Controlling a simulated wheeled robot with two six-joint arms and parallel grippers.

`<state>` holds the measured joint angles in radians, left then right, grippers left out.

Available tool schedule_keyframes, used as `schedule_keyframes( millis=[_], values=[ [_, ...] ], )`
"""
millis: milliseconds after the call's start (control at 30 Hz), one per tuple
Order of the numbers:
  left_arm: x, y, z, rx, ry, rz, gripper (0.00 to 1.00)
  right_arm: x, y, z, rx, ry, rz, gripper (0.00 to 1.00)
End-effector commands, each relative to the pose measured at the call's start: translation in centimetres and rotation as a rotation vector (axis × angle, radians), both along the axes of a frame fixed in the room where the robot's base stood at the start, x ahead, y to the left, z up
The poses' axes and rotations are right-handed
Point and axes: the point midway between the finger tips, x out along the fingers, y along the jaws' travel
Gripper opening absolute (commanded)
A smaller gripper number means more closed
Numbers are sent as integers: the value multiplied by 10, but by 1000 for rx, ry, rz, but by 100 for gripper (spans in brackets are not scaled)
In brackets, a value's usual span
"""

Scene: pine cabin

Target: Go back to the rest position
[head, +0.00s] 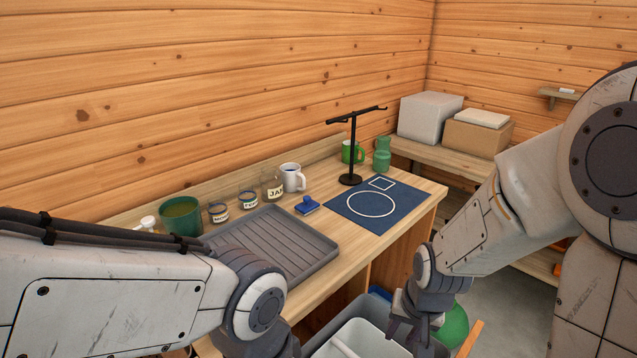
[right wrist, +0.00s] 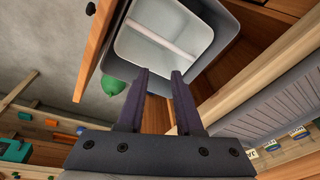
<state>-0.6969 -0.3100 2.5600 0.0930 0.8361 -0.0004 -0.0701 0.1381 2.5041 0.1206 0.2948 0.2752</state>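My right gripper (head: 416,338) hangs in front of the counter at the lower right of the head view, over a grey bin (head: 362,330). In the right wrist view its two dark fingers (right wrist: 159,76) stand apart with nothing between them, so it is open and empty. The bin (right wrist: 165,42) lies beyond the fingertips there. My left arm reaches in from the lower left of the head view, in front of the grey ribbed tray (head: 275,247). Its gripper is below the picture's edge.
A green round thing (head: 454,327) is beside the bin. Boxes (head: 478,136) stand on a back shelf.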

Motion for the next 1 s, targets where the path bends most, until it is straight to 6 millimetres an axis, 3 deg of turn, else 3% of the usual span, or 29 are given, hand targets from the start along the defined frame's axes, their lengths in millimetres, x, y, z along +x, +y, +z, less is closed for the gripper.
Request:
schedule_keyframes(
  millis=[267,667,900,1000],
  values=[
    [0,0,0,0,0,0,50,-22,-25,27,-123,-38,326,35],
    [0,0,0,0,0,0,50,-65,52,51,-86,21,591,35],
    [0,0,0,0,0,0,50,-119,97,72,-66,76,823,35],
    [0,0,0,0,0,0,50,-142,107,79,-61,101,906,35]
  ],
)
